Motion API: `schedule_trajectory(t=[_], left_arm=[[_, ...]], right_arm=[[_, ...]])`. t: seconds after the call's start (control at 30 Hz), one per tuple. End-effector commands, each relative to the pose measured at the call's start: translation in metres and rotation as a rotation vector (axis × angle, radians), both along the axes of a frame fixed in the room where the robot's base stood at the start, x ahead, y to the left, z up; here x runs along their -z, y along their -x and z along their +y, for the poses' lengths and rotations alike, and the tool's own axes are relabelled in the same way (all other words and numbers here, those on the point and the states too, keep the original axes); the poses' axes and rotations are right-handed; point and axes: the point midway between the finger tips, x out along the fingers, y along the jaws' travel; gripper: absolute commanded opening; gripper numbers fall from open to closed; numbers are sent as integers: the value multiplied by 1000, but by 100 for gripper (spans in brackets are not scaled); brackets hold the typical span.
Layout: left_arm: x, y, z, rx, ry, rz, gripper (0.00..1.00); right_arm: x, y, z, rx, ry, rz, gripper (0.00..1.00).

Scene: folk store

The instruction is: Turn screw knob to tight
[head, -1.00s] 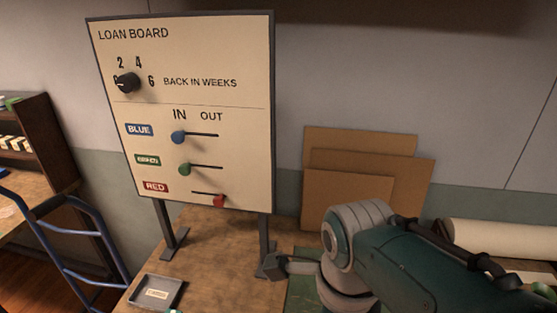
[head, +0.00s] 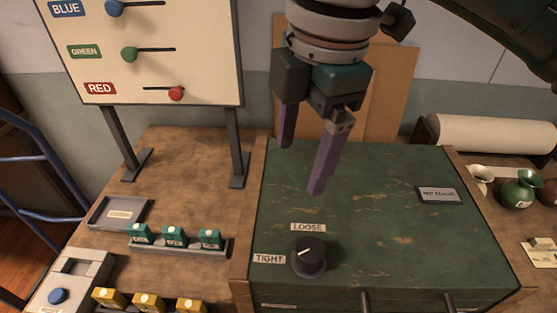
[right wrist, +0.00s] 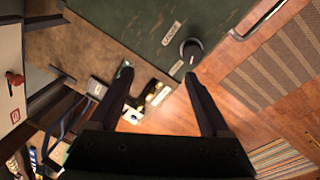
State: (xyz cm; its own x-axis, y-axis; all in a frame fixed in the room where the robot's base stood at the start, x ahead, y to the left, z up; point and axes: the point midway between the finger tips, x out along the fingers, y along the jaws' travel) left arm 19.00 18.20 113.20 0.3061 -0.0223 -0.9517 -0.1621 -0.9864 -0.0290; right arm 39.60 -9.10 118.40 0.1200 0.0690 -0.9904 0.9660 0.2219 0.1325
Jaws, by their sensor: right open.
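The black screw knob (head: 311,262) sits on the front part of the green box top (head: 370,220). A LOOSE label (head: 308,227) is behind it and a TIGHT label (head: 269,259) is at its left. A pale pointer line shows on the knob; which label it lines up with is hard to tell. My right gripper (head: 301,168) hangs above and behind the knob, purple fingers pointing down, open and empty. In the right wrist view, the knob (right wrist: 191,50) lies beyond the fingertips, nearer the right one, and is not touched. My left gripper is not in view.
The loan board (head: 150,60) with sliders stands at the back left. A tray (head: 120,212), a rack with teal blocks (head: 175,243) and several yellow blocks (head: 147,302) are left of the box. A sign (head: 438,195) lies on its right side; vases (head: 520,190) stand beyond.

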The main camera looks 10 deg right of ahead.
Motion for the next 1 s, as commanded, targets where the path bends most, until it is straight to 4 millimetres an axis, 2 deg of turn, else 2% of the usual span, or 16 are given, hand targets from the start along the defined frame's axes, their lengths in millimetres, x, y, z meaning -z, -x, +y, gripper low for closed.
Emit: schedule_trajectory(t=[0.03, 0.1, 0.2, 0.3, 0.47, 0.8, 1.0], left_arm=[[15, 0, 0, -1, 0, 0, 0], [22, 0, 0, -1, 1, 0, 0], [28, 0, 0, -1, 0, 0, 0], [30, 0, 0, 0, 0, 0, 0], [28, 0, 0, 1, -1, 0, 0], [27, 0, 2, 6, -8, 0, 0], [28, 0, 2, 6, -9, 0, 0]], right_arm=[[13, 9, -2, -180, 35, 9, 81], [19, 23, -3, -411, 71, 32, 81], [25, 38, -5, -650, 100, 63, 81], [28, 46, -6, -778, 113, 80, 81], [40, 49, -7, -823, 113, 92, 81], [103, 50, -7, -818, 115, 92, 81], [123, 49, -6, -819, 115, 87, 81]])
